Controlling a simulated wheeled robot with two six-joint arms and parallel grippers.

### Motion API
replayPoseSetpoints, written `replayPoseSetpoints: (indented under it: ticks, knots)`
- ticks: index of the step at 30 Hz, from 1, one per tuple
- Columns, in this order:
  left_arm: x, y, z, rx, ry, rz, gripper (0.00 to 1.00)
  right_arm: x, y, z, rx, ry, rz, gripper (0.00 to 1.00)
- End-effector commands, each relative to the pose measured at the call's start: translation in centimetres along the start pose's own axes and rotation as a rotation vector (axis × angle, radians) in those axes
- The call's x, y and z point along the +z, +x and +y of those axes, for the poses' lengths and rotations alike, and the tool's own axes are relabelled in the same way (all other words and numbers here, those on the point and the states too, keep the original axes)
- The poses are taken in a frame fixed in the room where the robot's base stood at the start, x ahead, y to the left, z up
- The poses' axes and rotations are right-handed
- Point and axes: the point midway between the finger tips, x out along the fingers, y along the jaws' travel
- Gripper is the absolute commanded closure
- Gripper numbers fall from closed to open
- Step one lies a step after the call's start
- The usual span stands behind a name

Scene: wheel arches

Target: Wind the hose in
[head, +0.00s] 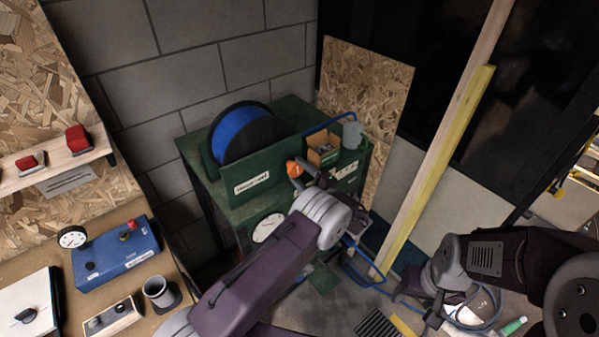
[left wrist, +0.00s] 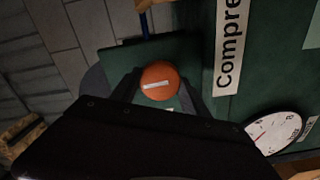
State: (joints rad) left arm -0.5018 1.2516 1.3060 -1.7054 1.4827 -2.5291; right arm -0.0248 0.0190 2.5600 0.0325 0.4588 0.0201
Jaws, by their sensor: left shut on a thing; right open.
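The hose reel (head: 243,133), wound with blue hose, sits in a green cabinet (head: 262,187) against the wall. Blue hose (head: 331,122) also shows at the cabinet's right, and more of it lies in loops on the floor (head: 468,322). My left gripper (head: 296,174) is shut on an orange knob (head: 293,167) at the cabinet's front. In the left wrist view the round orange knob (left wrist: 160,80), with a pale mark on it, sits between the fingers. My right gripper (head: 436,313) is open, low at the right near the floor hose; its fingertips are hard to make out.
A cardboard box (head: 323,149) and a grey cup (head: 352,135) stand on the cabinet's right. A dial (head: 267,227) is on its front. A yellow-edged post (head: 437,170) leans at the right. A bench with a blue box (head: 115,253) is at left.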

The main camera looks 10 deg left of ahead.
Motion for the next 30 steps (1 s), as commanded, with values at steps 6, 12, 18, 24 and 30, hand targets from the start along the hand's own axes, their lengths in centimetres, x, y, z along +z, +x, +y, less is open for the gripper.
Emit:
replayPoseSetpoints:
  ticks: [6, 12, 18, 24, 30]
  knots:
    - [0.0, -0.02, -0.27, -0.005, 0.024, 0.0, 0.87, 0.0, -0.01, 0.0, 0.0, 0.0, 0.0, 0.44]
    - [0.01, -0.02, -0.28, -0.005, 0.024, 0.0, 0.87, 0.0, -0.01, 0.0, 0.0, 0.0, 0.0, 0.44]
    - [0.01, -0.02, -0.26, -0.004, 0.023, -0.001, 0.27, 0.0, -0.01, 0.0, 0.0, 0.0, 0.0, 0.44]
    - [0.0, -0.01, -0.13, -0.002, 0.021, 0.0, 0.25, 0.0, -0.02, 0.0, 0.0, 0.0, 0.0, 0.44]
    - [0.16, -0.98, -0.18, 0.001, 0.02, -0.003, 0.25, 0.05, 0.48, 0.01, 0.0, 0.0, 0.0, 0.44]
